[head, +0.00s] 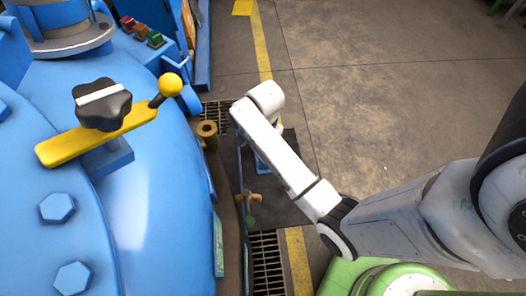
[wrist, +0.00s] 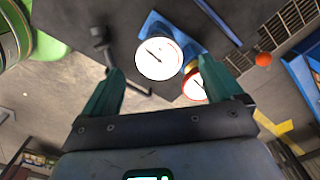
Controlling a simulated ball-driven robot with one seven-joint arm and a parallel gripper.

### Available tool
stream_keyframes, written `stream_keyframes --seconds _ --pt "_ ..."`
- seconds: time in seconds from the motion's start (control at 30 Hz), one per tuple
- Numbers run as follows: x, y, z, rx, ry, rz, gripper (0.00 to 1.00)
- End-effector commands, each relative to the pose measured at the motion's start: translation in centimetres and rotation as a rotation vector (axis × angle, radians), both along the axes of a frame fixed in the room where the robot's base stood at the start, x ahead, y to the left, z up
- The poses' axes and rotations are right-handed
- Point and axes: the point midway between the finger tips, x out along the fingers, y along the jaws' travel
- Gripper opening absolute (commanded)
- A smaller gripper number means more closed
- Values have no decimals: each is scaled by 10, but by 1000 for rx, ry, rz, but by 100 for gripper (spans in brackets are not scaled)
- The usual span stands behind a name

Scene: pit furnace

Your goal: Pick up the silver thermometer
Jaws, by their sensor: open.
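In the wrist view, a round white dial with a black needle (wrist: 158,60) lies between the fingers of my gripper (wrist: 166,66), beside a blue part. It may be the silver thermometer; its rim is too thin to tell the colour. A second white dial with a red rim (wrist: 197,88) is just right of it, partly hidden by the right finger. My gripper has two teal fingers, spread wide and open, with nothing held. I cannot tell how far the fingertips are from the dials. In the head view my arm hides the gripper and the dials.
A dark plate (head: 285,205) lies below my arm, beside floor grates (head: 267,262). A large blue furnace body (head: 150,205) with a yellow lever (head: 95,137) stands left. A dark bent rod (wrist: 101,38) is near the left finger. Open concrete floor (head: 390,90) is right.

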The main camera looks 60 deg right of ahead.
Motion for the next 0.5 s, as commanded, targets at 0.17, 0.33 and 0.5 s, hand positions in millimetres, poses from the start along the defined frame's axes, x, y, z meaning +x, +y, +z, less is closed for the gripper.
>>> stream_keyframes --seconds 0.17,0.33,0.5 --pt "0 0 -23 0 0 2 93" --pt "0 0 -33 0 0 2 93" --pt "-1 -1 -56 1 2 3 93"
